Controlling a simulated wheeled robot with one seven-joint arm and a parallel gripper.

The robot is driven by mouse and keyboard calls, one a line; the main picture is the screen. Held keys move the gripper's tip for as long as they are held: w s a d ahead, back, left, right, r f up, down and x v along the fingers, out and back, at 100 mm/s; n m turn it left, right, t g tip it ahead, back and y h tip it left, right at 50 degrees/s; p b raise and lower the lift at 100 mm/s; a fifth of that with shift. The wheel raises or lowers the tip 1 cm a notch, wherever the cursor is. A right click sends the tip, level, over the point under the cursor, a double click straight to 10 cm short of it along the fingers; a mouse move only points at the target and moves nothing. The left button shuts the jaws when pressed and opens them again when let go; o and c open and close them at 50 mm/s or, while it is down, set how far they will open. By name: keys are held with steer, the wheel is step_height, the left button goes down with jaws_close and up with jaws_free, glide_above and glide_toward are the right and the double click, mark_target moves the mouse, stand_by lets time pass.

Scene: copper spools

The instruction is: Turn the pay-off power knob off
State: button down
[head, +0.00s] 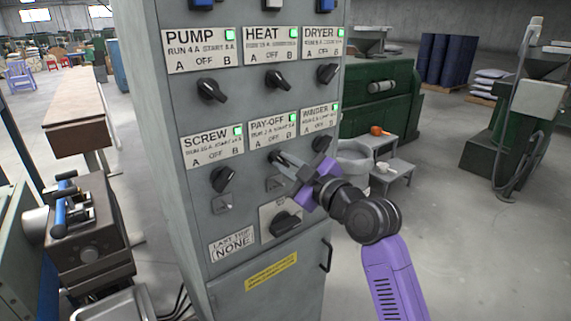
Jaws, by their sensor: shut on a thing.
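The pay-off label plate (273,132) is on the front of the grey control cabinet, in the middle of the lower row, with a lit green lamp at its corner. My gripper (279,159) is just below this plate, its fingers shut on the pay-off knob (273,156). The fingers hide most of the knob, so I cannot tell which way its pointer faces. The purple gripper body and my arm come in from the lower right and cover part of the panel.
The screw knob (223,179) is to the left and the winder knob (321,142) close to the right. Another black knob (285,223) is below. The pump (210,90), heat (277,81) and dryer (327,73) knobs are above. A cabinet door handle (326,255) sticks out lower right.

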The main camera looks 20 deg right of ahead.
steer(key=m, duration=0.3)
steer(key=shift+m, duration=0.4)
steer(key=shift+m+p, duration=0.7)
steer(key=shift+m, duration=1.2)
steer(key=c, duration=1.4)
jaws_free()
steer(key=shift+d, duration=0.1)
steer(key=shift+c, duration=0.2)
steer(key=b+v, duration=0.1)
steer(key=v, duration=0.6)
steer(key=shift+s, duration=0.35)
